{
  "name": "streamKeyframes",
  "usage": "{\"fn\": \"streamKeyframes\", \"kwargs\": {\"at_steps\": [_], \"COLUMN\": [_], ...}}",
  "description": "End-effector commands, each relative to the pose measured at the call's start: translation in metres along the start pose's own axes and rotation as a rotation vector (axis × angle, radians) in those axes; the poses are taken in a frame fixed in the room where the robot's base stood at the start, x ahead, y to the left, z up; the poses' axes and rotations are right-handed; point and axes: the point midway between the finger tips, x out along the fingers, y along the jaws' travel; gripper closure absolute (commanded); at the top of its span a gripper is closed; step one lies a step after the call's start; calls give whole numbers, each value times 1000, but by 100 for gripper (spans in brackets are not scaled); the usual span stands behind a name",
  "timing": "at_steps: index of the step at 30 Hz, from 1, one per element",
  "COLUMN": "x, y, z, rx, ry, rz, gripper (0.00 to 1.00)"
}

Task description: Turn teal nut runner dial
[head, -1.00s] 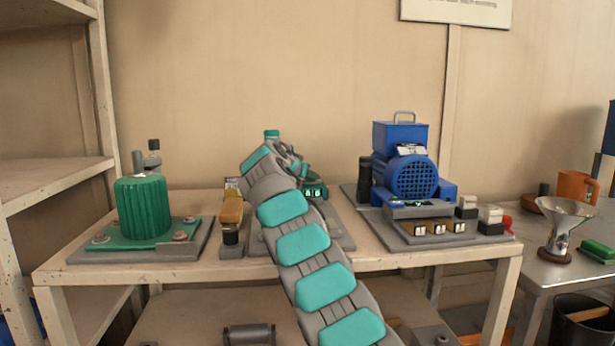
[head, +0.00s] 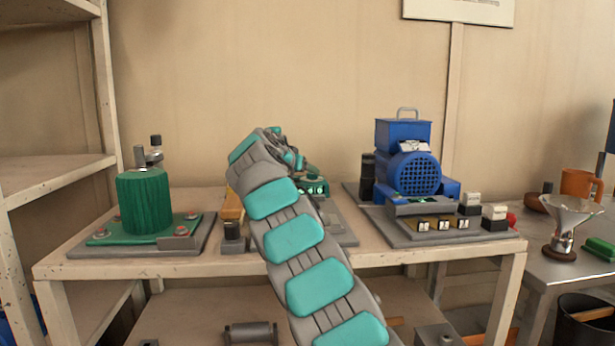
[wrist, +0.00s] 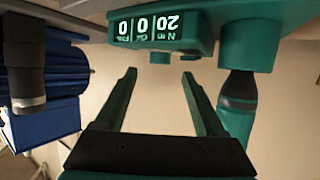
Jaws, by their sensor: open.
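The teal nut runner (wrist: 205,35) fills the top of the wrist view, upside down, with a lit display (wrist: 148,27). A small round teal knob (wrist: 160,57), which looks like the dial, sticks out beside the display. A thicker teal part with a dark collar (wrist: 240,90) stands to its right. My gripper (wrist: 159,77) is open and empty. Its two teal fingers point at the knob, one to each side of it, with a visible gap short of it. In the head view the nut runner (head: 315,189) shows only partly behind my arm.
The blue mill (head: 412,175) stands right of the nut runner on the same bench (head: 310,264). A green ribbed machine (head: 143,203) stands at the left. A yellow and black tool (head: 234,225) lies close to my arm's left side. A shelf rack (head: 50,170) is at far left.

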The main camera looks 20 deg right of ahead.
Motion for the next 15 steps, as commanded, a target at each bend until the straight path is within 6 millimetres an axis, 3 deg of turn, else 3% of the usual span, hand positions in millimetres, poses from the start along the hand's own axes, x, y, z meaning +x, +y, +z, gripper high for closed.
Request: {"fn": "streamKeyframes", "kwargs": {"at_steps": [6, 15], "x": [-23, -31], "y": [0, 0], "z": [1, 1], "rx": [-1, -1], "ry": [-1, -2], "rz": [0, 0], "gripper": [29, 29]}}
